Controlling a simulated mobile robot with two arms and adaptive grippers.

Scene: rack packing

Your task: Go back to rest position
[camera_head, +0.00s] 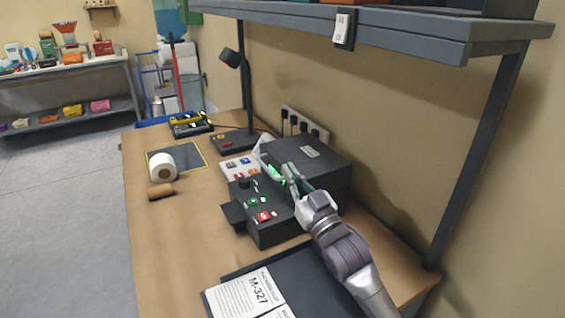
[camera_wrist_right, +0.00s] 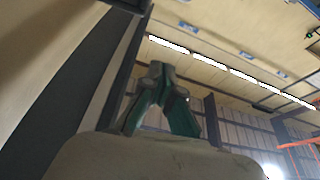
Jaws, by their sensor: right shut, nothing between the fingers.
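My right gripper (camera_head: 284,175) is over the dark box-shaped machine (camera_head: 318,160) on the wooden table. It is shut and empty. Whether it touches the machine I cannot tell. In the right wrist view its green fingers (camera_wrist_right: 162,72) meet at the tips, with the ceiling and its lights behind them. My right arm reaches in from the lower right of the head view. My left gripper is not in view.
The machine's front panel has green and red buttons (camera_head: 264,216). A white roll (camera_head: 162,167) and a brown roll (camera_head: 160,192) lie at the table's left. A dark shelf (camera_head: 400,35) overhangs the back. A black folder with a white sheet (camera_head: 247,298) lies in front.

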